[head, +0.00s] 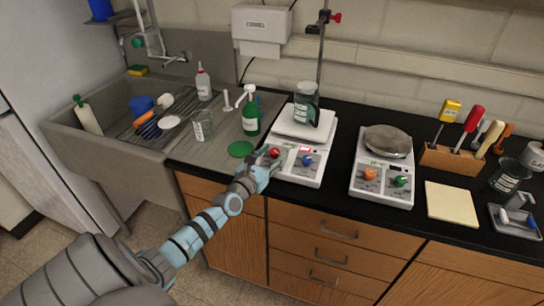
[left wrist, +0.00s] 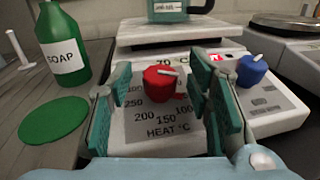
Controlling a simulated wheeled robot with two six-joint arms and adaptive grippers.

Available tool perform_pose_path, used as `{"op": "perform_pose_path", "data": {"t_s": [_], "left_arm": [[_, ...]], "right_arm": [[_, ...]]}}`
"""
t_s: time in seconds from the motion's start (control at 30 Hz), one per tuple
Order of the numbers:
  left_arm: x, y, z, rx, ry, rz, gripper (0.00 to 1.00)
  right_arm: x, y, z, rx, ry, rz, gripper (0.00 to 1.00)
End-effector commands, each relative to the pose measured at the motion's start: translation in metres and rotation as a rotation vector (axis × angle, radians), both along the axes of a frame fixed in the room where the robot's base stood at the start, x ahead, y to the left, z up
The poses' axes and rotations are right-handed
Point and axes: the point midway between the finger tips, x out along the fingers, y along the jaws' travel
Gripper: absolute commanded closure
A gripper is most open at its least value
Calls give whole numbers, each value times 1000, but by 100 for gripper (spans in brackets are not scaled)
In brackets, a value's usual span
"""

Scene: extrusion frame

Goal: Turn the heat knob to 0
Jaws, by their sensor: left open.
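The red heat knob (head: 274,152) is on the front left of the white hotplate stirrer (head: 299,171). In the left wrist view the red knob (left wrist: 159,83) sits above the "HEAT °C" label, with 250, 200 and 150 printed below it. Its white pointer lies toward the right; the number it points at cannot be read. My left gripper (head: 266,157) is at the knob. In the left wrist view its green-padded fingers (left wrist: 162,95) are open, one on each side of the knob with visible gaps. My right gripper is not in view.
A blue knob (left wrist: 252,70) is just right of my fingers. A beaker (head: 305,106) stands on the hotplate's top. A green soap bottle (head: 251,118) and green disc (head: 241,149) are to the left. A second hotplate (head: 381,190) with orange and green knobs is to the right.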

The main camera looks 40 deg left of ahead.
Motion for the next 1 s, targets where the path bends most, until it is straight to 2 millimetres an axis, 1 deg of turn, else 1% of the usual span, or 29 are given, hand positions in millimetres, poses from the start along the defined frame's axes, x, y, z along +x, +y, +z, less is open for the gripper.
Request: {"op": "perform_pose_path", "data": {"t_s": [0.13, 0.17, 0.43, 0.57, 0.73, 0.87, 1.0], "left_arm": [[0, 0, 1, -1, 0, 0, 54], [0, 0, 1, -1, 0, 0, 56], [0, 0, 1, -1, 0, 0, 99], [0, 0, 1, -2, 0, 2, 100], [0, -1, 2, -9, 0, 23, 100], [0, -2, 4, -19, -4, 66, 100], [0, -4, 4, -35, -7, 145, 100]], "right_arm": [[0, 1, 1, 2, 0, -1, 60], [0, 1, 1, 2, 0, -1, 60], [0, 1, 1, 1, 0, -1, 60], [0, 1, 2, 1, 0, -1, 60], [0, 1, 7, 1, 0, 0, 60], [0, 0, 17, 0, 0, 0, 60], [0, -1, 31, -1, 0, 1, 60]]}}
